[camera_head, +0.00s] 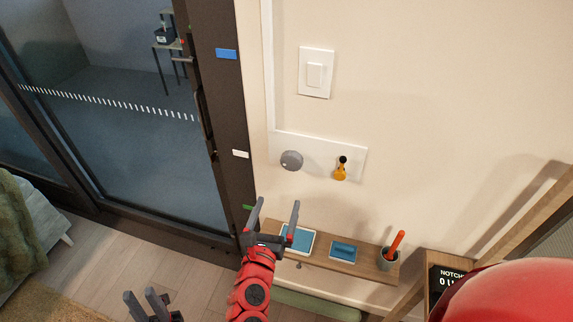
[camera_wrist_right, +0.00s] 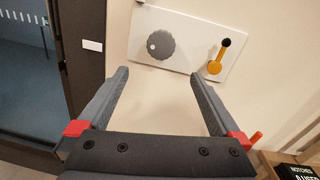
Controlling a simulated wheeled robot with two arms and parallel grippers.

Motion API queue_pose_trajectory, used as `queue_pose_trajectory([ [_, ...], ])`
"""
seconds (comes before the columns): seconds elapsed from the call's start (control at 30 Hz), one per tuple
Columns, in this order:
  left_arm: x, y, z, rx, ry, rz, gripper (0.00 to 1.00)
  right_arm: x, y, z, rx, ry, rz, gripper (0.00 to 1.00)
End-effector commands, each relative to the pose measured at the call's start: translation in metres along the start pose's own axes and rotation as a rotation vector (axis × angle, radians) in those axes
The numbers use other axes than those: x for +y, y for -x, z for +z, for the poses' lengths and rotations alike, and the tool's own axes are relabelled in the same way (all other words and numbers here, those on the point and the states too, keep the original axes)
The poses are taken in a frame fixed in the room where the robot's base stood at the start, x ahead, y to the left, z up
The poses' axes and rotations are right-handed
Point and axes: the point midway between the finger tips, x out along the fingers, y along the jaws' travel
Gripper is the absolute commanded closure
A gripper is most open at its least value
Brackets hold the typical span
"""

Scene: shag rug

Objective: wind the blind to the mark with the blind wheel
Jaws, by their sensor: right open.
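The blind wheel (camera_head: 291,160), a grey round knob, is on a white wall plate (camera_head: 352,174). It also shows in the right wrist view (camera_wrist_right: 160,45), with a pale dot at its left. A yellow lever with a black knob (camera_head: 341,170) is to its right. Blue (camera_head: 226,54), white (camera_head: 240,154) and green (camera_head: 248,207) tabs are on the dark door frame; I cannot tell which is the mark. My right gripper (camera_head: 278,202) is open and empty, below and apart from the wheel. My left gripper (camera_head: 152,292) is low at the left, fingers apart and empty.
A wooden shelf (camera_head: 365,268) below holds a tablet, a blue item and a cup (camera_head: 388,259) with an orange stick. A light switch (camera_head: 315,73) is above. A NOTCHES display (camera_head: 452,280) stands at right. Dark-framed glass (camera_head: 130,150) fills the left.

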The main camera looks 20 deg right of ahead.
Motion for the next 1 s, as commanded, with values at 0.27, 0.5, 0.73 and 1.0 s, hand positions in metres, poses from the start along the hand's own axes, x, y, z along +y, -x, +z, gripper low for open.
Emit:
queue_pose_trajectory([
  [0.27, -0.001, -0.023, -0.004, 0.000, 0.000, 0.000, 0.73, -0.003, -0.054, 0.005, -0.002, 0.005, -0.008, 0.00],
  [0.5, -0.002, -0.043, -0.007, 0.000, 0.000, 0.000, 0.73, -0.002, -0.107, 0.006, -0.005, 0.007, -0.004, 0.00],
  [0.73, -0.003, -0.051, -0.009, 0.000, 0.000, 0.000, 0.73, -0.001, -0.138, 0.003, -0.003, 0.005, -0.002, 0.00],
  [1.0, -0.003, -0.052, -0.009, 0.000, 0.000, 0.000, 0.73, -0.001, -0.144, 0.000, -0.001, 0.005, -0.002, 0.00],
])
